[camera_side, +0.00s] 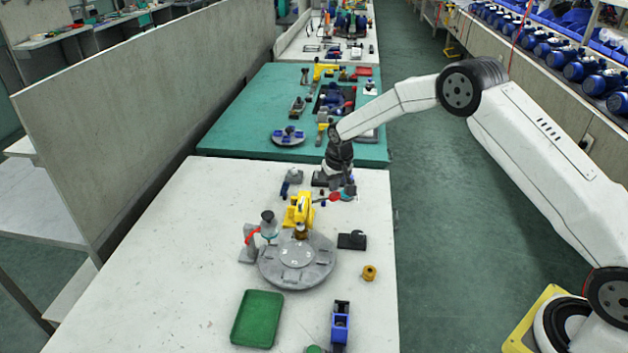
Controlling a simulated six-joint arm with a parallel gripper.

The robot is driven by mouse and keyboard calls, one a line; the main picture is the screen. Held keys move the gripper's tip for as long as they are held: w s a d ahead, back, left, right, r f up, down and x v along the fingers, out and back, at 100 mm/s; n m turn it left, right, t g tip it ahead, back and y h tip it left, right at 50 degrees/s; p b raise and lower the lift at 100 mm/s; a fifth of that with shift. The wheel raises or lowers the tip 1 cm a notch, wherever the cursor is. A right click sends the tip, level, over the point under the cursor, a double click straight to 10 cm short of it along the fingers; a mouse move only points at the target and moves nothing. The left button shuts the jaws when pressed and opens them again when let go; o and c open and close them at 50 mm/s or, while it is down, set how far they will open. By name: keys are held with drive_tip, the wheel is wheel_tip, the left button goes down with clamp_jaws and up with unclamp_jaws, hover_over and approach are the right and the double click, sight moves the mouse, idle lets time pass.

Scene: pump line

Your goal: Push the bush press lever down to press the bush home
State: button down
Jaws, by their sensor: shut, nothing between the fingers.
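The yellow bush press (299,209) stands at the back edge of the round grey fixture plate (289,277). Its lever (335,197) sticks out to the right and seems to end in a red knob. It looks roughly level. A small brown part (301,232), perhaps the bush, sits under the press head. My gripper (347,191) is shut and empty, pointing down at the lever's outer end. It is too small to tell whether it touches the lever. It partly hides that end.
A grey stand with a dark-topped unit (268,222) and a red part is left of the press. A black block (352,240), a brass ring (369,272), a green tray (257,319) and a blue device (340,323) lie around the plate. The table's left side is clear.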

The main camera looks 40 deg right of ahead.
sight(336, 194)
drive_tip(key=shift+f, duration=0.95)
drive_tip(key=shift+s+d+f, duration=0.15)
drive_tip(key=shift+f, duration=0.3)
drive_tip(key=shift+s+d+f, duration=0.1)
drive_tip(key=shift+f, duration=0.35)
idle(1.1)
drive_tip(key=shift+r, duration=0.2)
idle(0.4)
drive_tip(key=shift+r, duration=1.05)
drive_tip(key=shift+a+r, duration=0.1)
drive_tip(key=shift+w+a+r, duration=0.1)
drive_tip(key=shift+w+r, duration=0.1)
drive_tip(key=shift+r, duration=0.3)
